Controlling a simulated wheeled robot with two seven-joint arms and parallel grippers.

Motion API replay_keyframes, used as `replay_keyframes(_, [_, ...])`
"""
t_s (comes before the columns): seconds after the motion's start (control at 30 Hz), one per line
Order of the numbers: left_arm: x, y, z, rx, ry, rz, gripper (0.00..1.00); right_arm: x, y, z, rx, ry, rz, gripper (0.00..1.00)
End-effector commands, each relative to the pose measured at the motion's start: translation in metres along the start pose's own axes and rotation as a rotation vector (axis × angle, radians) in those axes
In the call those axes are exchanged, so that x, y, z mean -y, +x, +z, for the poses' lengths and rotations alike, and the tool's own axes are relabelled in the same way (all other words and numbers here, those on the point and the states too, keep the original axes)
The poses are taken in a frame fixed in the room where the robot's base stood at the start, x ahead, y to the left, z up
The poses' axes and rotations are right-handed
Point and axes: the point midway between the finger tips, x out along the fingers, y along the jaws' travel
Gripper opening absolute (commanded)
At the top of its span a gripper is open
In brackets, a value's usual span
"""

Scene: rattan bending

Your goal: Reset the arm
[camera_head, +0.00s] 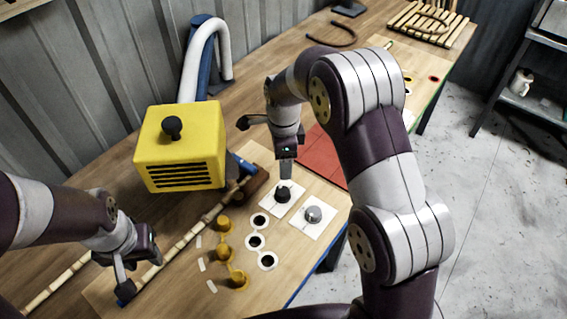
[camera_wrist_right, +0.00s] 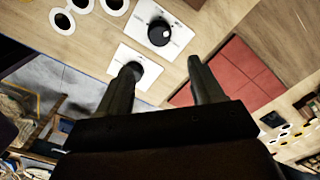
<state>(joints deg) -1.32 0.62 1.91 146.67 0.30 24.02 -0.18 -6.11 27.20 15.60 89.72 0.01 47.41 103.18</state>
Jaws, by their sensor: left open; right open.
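My left gripper (camera_head: 135,285) is open at the lower left of the head view, low beside or around the jointed rattan pole (camera_head: 190,233); I cannot tell whether it touches it. My right gripper (camera_head: 286,170) points down just above the black knob (camera_head: 283,195) on a white plate. In the right wrist view its two fingers are apart with nothing between them (camera_wrist_right: 165,85).
A yellow machine (camera_head: 180,145) with a black knob and a white hose (camera_head: 218,45) stands behind the pole. Yellow knobs (camera_head: 223,252) and ringed holes (camera_head: 255,242) lie in front. A red panel (camera_head: 320,155) is at the right. A slatted rack (camera_head: 430,22) is far back.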

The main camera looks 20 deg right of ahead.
Motion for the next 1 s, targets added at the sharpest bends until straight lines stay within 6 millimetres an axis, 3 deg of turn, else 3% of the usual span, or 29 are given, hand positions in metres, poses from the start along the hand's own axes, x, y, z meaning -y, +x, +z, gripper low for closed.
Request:
replay_keyframes(0.33, [0.0,0.0,0.0,0.0,0.0,0.0,0.43,0.0,0.0,0.0,0.0,-0.027,-0.001,0.67])
replay_keyframes(0.47, [0.0,0.0,0.0,0.0,0.0,0.0,0.43,0.001,0.005,0.0,0.002,-0.303,-0.022,0.67])
replay_keyframes(0.6, [0.0,0.0,0.0,0.0,0.0,0.0,0.43,-0.042,0.016,-0.012,-0.002,-0.895,-0.013,0.67])
replay_keyframes(0.8, [0.0,0.0,0.0,0.0,0.0,0.0,0.43,-0.136,-0.003,-0.044,-0.034,-1.638,-0.05,0.67])
replay_keyframes(0.9, [0.0,0.0,0.0,0.0,0.0,0.0,0.43,-0.173,-0.012,-0.056,-0.053,-1.744,-0.066,0.67])
replay_keyframes(1.0, [0.0,0.0,0.0,0.0,0.0,0.0,0.43,-0.189,-0.021,-0.062,-0.071,-1.725,-0.086,0.67])
